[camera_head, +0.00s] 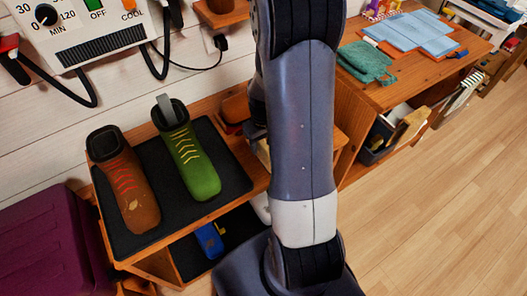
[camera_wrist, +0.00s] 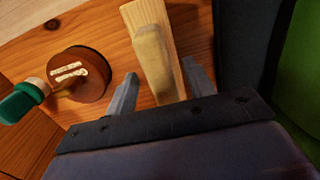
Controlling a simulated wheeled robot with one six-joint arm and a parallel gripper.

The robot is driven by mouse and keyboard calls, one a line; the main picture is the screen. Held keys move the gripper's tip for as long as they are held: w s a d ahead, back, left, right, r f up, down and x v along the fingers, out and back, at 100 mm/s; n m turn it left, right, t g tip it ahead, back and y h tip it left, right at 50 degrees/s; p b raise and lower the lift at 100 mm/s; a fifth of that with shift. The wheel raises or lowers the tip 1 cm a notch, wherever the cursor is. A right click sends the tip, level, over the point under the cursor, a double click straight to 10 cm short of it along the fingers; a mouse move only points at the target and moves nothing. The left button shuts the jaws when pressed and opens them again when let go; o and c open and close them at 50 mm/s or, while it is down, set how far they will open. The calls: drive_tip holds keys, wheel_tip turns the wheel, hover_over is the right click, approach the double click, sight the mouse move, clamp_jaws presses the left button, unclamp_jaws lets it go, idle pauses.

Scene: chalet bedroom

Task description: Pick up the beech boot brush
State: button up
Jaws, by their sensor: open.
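A pale wooden piece, which looks like the beech boot brush (camera_wrist: 152,50), lies on an orange-brown wooden top in the wrist view.
To the right is a black mat (camera_head: 150,158) with a brown boot (camera_head: 125,180) and a green boot (camera_head: 190,155). Clear floor (camera_head: 440,220) lies at right.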

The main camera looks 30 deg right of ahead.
drive_tip(key=shift+f, duration=0.7)
drive_tip(key=shift+c, duration=0.3)
clamp_jaws()
